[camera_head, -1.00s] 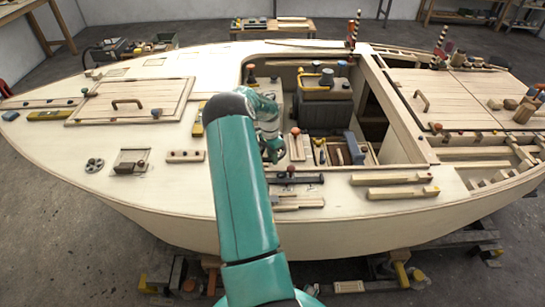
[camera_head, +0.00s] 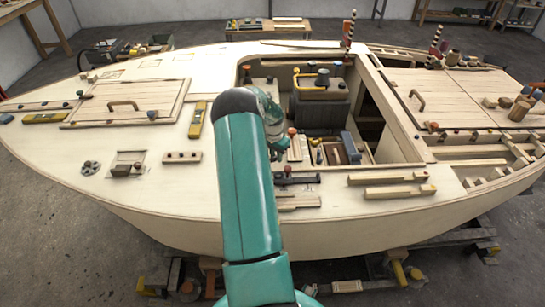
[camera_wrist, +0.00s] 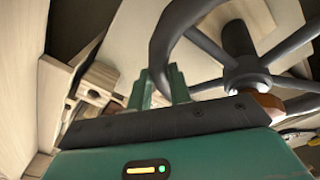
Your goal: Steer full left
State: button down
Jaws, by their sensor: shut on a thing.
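The steering wheel fills the upper right of the wrist view, with a dark rim, several dark spokes and a hub (camera_wrist: 246,74). My gripper (camera_wrist: 162,76) has its two green fingers closed on the wheel's dark rim, one finger on each side. In the head view my gripper (camera_head: 277,148) is low in the cockpit, at its left side, partly behind my teal arm. There the wheel is mostly hidden behind my arm, so its turn angle cannot be read.
Right of my gripper in the cockpit are a dark box (camera_head: 320,108) and a wooden tray of tools (camera_head: 340,153). A yellow level (camera_head: 197,120) lies on the deck left of my arm. A hatch with a handle (camera_head: 122,104) is further left.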

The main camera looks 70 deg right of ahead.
jog(key=n, duration=0.1)
jog(key=d, duration=0.1)
jog(key=d+n+h, duration=0.1)
jog(key=shift+s+f+n+t, duration=0.2)
jog(key=shift+s+n+t, duration=0.1)
jog(key=shift+t, duration=0.1)
jog(key=d+n, duration=0.2)
jog(key=shift+w+d+f+n+t+h, duration=0.1)
jog(key=shift+n+t+h, duration=0.2)
jog(key=shift+t, duration=0.1)
jog(key=shift+w+d+n+t, duration=0.25)
jog(key=shift+d+n+t, duration=0.15)
jog(key=shift+d+n, duration=0.5)
jog(key=shift+w+d+n+t+h, duration=0.3)
jog(key=shift+d+n, duration=0.15)
jog(key=shift+n, duration=0.55)
jog(key=c, duration=1.3)
grip_release()
